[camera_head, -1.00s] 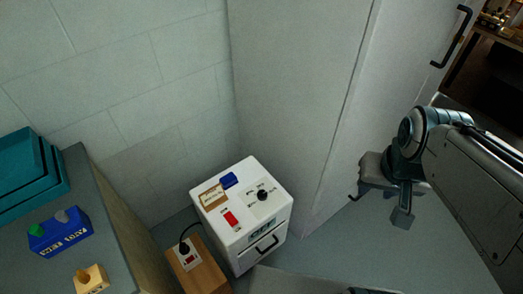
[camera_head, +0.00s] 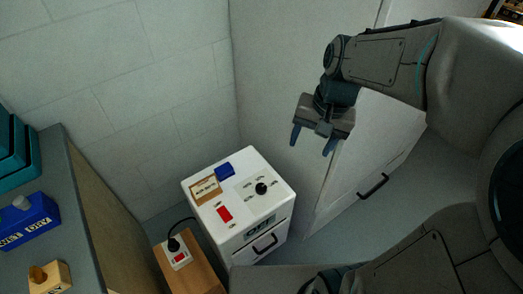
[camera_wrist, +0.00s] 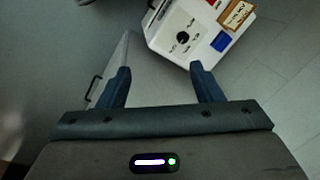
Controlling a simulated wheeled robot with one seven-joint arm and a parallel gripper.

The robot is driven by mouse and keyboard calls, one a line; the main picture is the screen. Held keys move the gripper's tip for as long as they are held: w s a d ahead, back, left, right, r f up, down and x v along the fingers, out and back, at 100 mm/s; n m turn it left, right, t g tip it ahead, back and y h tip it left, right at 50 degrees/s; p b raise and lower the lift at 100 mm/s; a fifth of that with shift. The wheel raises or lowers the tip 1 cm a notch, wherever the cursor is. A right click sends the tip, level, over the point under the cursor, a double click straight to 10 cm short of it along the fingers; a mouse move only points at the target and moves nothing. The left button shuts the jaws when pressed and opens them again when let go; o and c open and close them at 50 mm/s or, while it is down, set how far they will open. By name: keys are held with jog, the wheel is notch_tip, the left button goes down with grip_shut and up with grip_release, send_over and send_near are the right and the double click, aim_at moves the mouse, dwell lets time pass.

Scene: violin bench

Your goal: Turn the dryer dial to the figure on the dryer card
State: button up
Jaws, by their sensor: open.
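The white dryer (camera_head: 238,208) stands on the floor in the middle of the head view. Its black dial (camera_head: 262,188) sits on the top face with small marks around it, too small to read. The dial also shows in the wrist view (camera_wrist: 183,38). The dryer card (camera_head: 206,190), tan-framed, lies on the top's far left; its writing is not legible here. It shows at the upper right of the wrist view (camera_wrist: 236,14). My gripper (camera_head: 313,145) is open and empty, above and to the right of the dryer, apart from the dial.
A red switch (camera_head: 224,213) and a blue block (camera_head: 225,170) are on the dryer top. A wooden block with a socket and plug (camera_head: 178,252) stands to its left.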

aim_at(262, 186)
jog(key=w+a+f+m+g+b, duration=0.1)
jog(key=w+a+f+m+b, duration=0.15)
jog(key=w+f+b, duration=0.55)
jog(key=w+a+f+m+g+y+b, duration=0.1)
jog(key=a+f+b, duration=0.25)
jog(key=f, duration=0.75)
jog(key=w+a+f+m+g+b, duration=0.2)
jog(key=w+f+b, duration=0.4)
jog(key=f, duration=0.4)
jog(key=b+x, duration=0.1)
jog(key=x, duration=0.1)
jog(key=b+x, duration=0.2)
jog(key=x, duration=0.1)
jog(key=b+x, duration=0.1)
jog(key=x, duration=0.1)
jog(key=shift+s+a, duration=0.3)
jog(key=shift+s, duration=0.2)
jog(key=c, duration=1)
